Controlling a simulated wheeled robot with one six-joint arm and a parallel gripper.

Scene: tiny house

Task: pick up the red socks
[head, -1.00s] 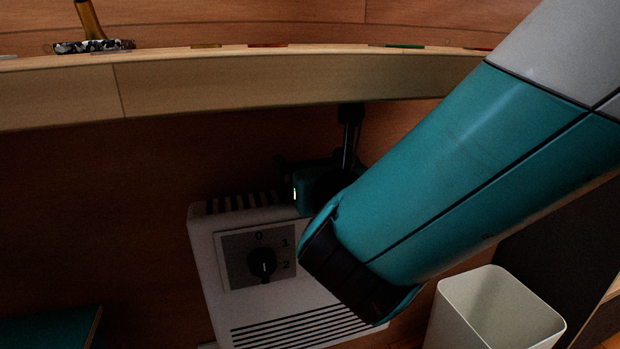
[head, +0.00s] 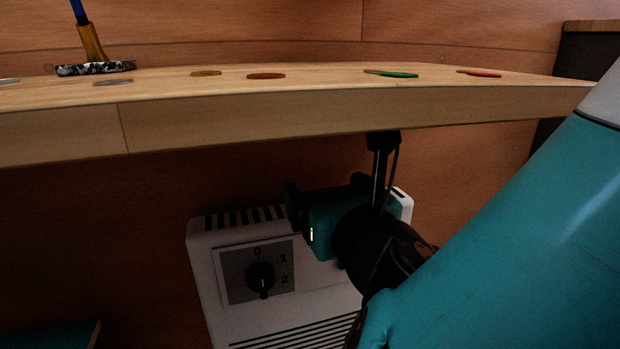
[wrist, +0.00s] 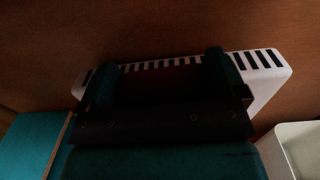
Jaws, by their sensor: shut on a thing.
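My gripper (head: 325,192) is below the wooden shelf, in front of and just above the white heater. In the wrist view, the two fingers of my gripper (wrist: 160,75) stand apart over the heater's slotted top. A dark, reddish-brown thing fills the space between them; it is most likely the red socks (wrist: 160,82), held in the jaws, but the picture is too dark to show their shape. In the head view I cannot make out the socks; my gripper body hides that spot.
The white heater (head: 215,275) with a dial stands against the wall. The wooden shelf (head: 300,110) overhangs my gripper closely. On it are a gold holder (head: 92,45) and several flat coloured pieces. A white bin (wrist: 297,140) is at lower right, a teal panel (wrist: 30,145) at left.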

